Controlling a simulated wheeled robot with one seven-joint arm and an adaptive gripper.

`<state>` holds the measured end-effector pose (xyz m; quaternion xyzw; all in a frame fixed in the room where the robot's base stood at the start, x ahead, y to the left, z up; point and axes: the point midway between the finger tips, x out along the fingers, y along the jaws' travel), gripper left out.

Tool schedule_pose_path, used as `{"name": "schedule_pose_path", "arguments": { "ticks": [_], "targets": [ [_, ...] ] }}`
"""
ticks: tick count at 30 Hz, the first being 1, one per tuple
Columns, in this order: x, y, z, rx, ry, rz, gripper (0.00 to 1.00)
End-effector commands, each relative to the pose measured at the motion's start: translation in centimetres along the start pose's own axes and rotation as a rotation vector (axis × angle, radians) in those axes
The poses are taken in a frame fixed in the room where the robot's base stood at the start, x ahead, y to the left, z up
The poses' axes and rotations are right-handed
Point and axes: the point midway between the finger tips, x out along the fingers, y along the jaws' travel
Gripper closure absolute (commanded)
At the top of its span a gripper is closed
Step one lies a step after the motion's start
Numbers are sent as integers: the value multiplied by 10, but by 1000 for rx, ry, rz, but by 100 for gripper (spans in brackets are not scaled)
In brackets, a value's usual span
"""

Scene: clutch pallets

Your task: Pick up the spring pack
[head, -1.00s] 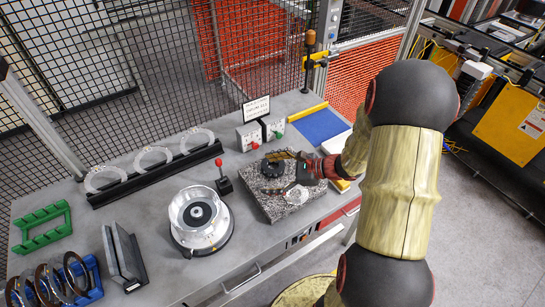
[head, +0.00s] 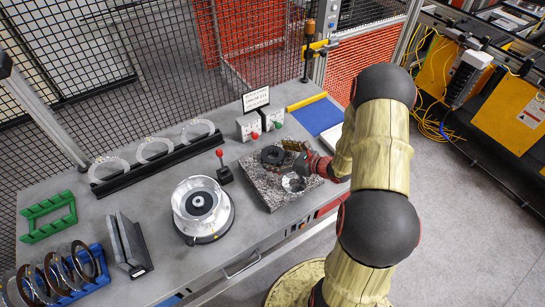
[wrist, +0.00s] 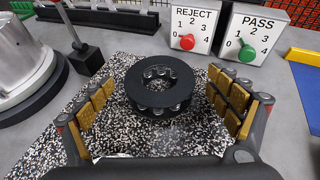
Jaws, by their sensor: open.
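The spring pack (head: 272,155) is a thick black ring with several small metal springs in its centre. It lies flat on a speckled granite plate (head: 262,190). In the wrist view the spring pack (wrist: 160,70) is ahead of my gripper (wrist: 160,88), between the lines of its two spread fingers. The fingers have tan ribbed pads and are apart from the ring on both sides. In the head view my gripper (head: 294,152) is just right of the ring, open and empty. Its near finger is partly hidden by my wrist.
A shiny metal piece (head: 293,184) lies on the plate in front of the ring. REJECT (wrist: 190,28) and PASS (wrist: 250,38) counter boxes stand behind. A round silver fixture (head: 202,208) and a red-knobbed lever (head: 223,170) are to the left.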

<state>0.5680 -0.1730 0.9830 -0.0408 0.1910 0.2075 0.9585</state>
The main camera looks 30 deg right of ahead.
Motion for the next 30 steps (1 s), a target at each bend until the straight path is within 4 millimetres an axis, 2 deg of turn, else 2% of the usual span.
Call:
{"name": "schedule_pose_path", "arguments": {
  "ticks": [9,30],
  "targets": [
    [4,0,0,-1,0,0,11],
    [4,0,0,-1,0,0,51]
  ]
}}
